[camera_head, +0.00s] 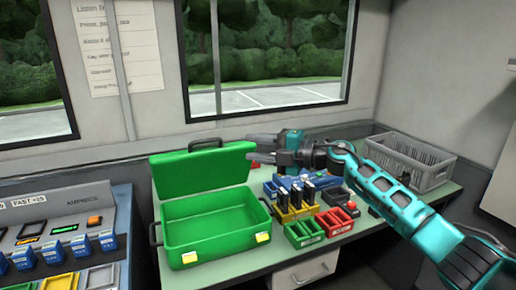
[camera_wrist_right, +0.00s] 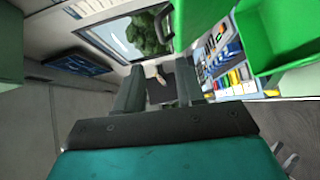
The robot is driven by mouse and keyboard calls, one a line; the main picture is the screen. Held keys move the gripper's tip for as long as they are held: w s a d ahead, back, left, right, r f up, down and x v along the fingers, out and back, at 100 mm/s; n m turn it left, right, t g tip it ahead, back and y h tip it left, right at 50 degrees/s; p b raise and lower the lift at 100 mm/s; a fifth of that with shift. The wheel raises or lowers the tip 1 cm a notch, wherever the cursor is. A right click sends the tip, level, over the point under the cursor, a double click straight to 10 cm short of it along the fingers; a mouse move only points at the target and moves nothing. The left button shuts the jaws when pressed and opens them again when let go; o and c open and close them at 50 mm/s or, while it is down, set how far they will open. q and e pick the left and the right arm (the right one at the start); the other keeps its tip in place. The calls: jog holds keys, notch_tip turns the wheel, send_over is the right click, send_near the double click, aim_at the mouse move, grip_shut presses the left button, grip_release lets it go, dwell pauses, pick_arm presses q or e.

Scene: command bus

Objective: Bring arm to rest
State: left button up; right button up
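My right arm (camera_head: 390,195) comes in from the right and reaches over the table. My right gripper (camera_head: 258,148) is just right of the green case's lid, above the table. Its two fingers are apart with nothing between them, and they also show apart in the right wrist view (camera_wrist_right: 160,90). The open green case (camera_head: 212,228) stands on the table with its lid (camera_head: 200,170) raised. I cannot tell whether the fingers touch the lid. My left gripper is not in view.
Small bins in blue, yellow (camera_head: 294,212), green (camera_head: 304,232) and red (camera_head: 334,220) stand below and right of the gripper. A grey crate (camera_head: 412,165) is at the back right. A control panel (camera_head: 60,235) stands at left. A window (camera_head: 265,60) is behind the table.

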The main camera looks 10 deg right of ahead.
jog(key=s+a+f+m+t+h, duration=0.1)
jog(key=s+f+m+t+h, duration=0.15)
jog(key=s+f+m, duration=0.55)
jog(key=s+a+f+m+t+h, duration=0.15)
jog(key=s+f+m+t, duration=0.25)
jog(key=f+m, duration=0.45)
jog(key=s+d+f+m+g+h, duration=0.2)
jog(key=s+f+m+g+h, duration=0.1)
jog(key=s+f, duration=0.6)
jog(key=s+d+f+m+g+h, duration=0.2)
jog(key=s+f+m, duration=0.4)
jog(key=s+f, duration=0.4)
jog(key=s+g+h, duration=0.1)
jog(key=s+h, duration=0.1)
jog(key=s, duration=0.1)
jog(key=shift+s+d+h, duration=0.35)
jog(key=shift+d+h, duration=0.05)
jog(key=shift+r, duration=0.1)
